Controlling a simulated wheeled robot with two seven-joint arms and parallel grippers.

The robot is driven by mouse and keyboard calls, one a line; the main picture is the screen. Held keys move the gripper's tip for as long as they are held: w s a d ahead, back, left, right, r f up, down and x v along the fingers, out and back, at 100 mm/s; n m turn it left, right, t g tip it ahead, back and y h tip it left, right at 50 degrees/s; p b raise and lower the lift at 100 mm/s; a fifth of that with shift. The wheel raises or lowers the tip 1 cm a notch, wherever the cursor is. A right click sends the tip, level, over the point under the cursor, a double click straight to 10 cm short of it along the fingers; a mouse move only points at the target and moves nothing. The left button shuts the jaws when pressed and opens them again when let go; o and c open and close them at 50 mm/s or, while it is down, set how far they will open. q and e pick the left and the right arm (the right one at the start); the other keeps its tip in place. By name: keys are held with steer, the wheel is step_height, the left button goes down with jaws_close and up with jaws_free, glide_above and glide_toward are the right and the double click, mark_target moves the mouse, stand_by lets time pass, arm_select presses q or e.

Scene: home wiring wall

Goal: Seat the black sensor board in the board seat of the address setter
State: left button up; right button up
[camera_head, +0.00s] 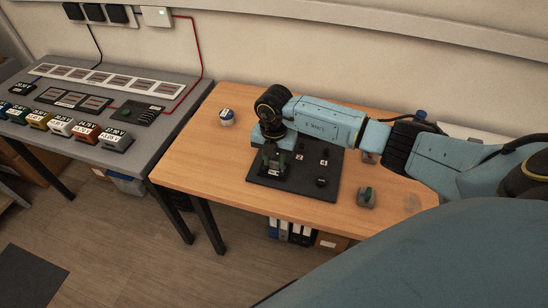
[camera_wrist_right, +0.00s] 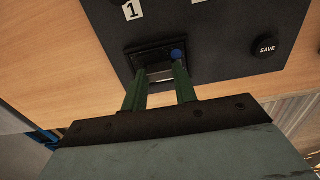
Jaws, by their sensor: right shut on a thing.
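The address setter is a dark flat panel (camera_head: 312,187) on the wooden table; it also fills the upper part of the right wrist view (camera_wrist_right: 225,68). My right gripper (camera_head: 275,163) points down over the panel's left part. In the right wrist view its green fingers (camera_wrist_right: 160,82) are shut on the black sensor board (camera_wrist_right: 151,55), which has a blue round part at one corner. The board is at the board seat, by the label "1". The seat is mostly hidden, and I cannot tell whether the board is fully down. My left gripper is not in view.
A SAVE button (camera_wrist_right: 266,46) is on the panel. A small grey block with a green part (camera_head: 367,198) is to the right. A grey bench (camera_head: 150,87) with coloured modules stands at left.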

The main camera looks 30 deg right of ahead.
mark_target(274, 163)
steer(key=shift+f, duration=0.15)
steer(key=o, duration=1)
steer(key=shift+o, duration=0.2)
step_height(274, 163, up, 14)
steer(key=p, duration=0.1)
steer(key=shift+f, duration=0.25)
